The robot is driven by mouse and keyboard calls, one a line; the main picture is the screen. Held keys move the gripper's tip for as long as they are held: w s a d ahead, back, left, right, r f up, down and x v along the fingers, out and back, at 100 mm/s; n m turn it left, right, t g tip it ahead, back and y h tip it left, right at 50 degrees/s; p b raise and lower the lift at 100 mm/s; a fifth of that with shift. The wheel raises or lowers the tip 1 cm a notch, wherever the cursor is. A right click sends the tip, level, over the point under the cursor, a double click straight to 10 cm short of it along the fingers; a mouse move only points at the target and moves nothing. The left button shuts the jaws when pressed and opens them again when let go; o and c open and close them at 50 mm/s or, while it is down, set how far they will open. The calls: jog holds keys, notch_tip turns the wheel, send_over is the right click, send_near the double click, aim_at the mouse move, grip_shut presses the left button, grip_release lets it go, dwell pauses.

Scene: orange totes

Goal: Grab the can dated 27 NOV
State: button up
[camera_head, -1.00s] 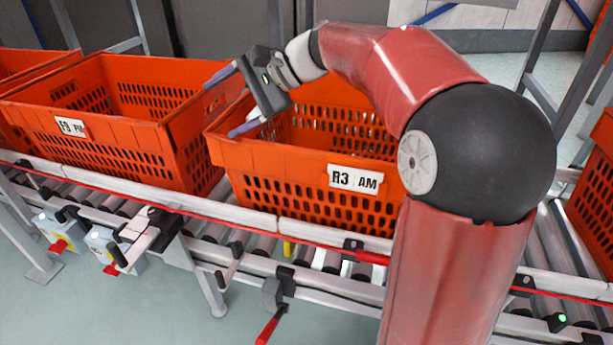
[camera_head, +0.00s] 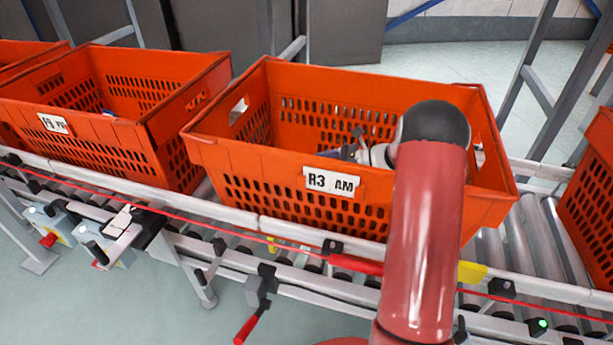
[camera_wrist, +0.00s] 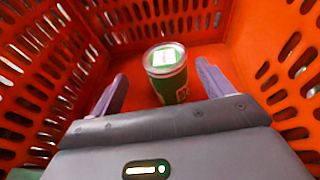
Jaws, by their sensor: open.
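A green can (camera_wrist: 168,78) with a pale top stands on the floor of an orange tote, seen in the wrist view. A white label lies on its top; I cannot read a date on it. My gripper (camera_wrist: 160,90) is open, with one purple finger on each side of the can in the picture and a gap on both sides. In the head view my gripper (camera_head: 345,153) reaches down inside the tote marked R3 AM (camera_head: 235,160). The can is hidden there behind the tote's front wall.
Another orange tote (camera_head: 150,130) stands to the left, and part of one (camera_head: 595,190) shows at the right edge. The totes sit on a roller conveyor (camera_head: 515,250). The perforated walls of the tote close in around my gripper.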

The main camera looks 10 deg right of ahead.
jog(key=x, duration=0.5)
jog(key=shift+w+f+p, duration=0.1)
jog(key=shift+w+p, duration=0.25)
jog(key=shift+w, duration=0.05)
jog(key=shift+d, duration=0.1)
jog(key=c, duration=1.2)
jog(key=shift+c, duration=0.4)
